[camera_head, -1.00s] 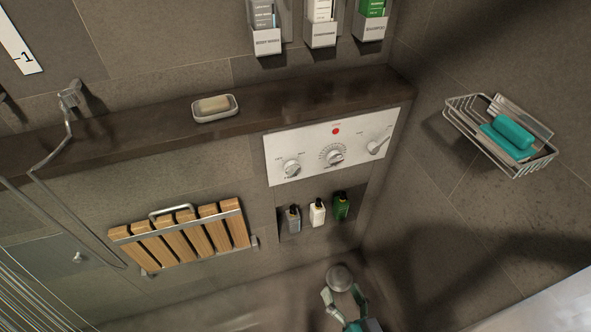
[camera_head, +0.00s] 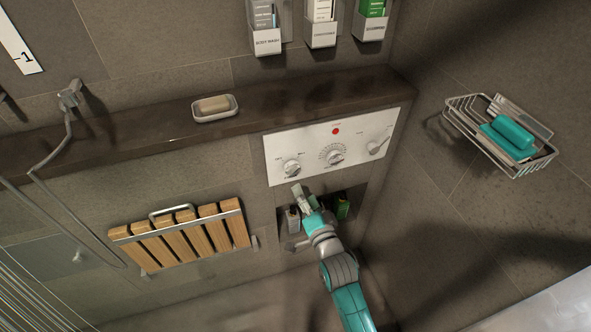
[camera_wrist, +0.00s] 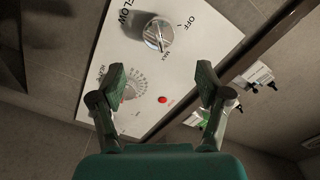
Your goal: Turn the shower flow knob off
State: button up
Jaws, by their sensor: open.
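The flow knob (camera_head: 292,168) is the left, silver knob on the white control panel (camera_head: 311,180). In the wrist view the flow knob (camera_wrist: 158,33) is at the top, with FLOW, OFF and MAX printed around it. Its ridge points roughly down toward the MAX side; its exact setting is hard to read. My gripper (camera_head: 300,193) is just below the flow knob in the head view, apart from it. In the wrist view my gripper (camera_wrist: 162,78) is open and empty, with the knob beyond and above the fingertips.
The middle dial (camera_head: 335,154), right lever knob (camera_head: 377,147) and red button (camera_head: 335,131) share the panel. A stone ledge (camera_head: 300,103) runs above. A niche with bottles (camera_head: 342,207) is partly hidden behind my arm. A wooden folding seat (camera_head: 180,238) is left.

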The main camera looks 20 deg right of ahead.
aim_at(295, 172)
jog(key=w, duration=1)
jog(key=c, duration=1.2)
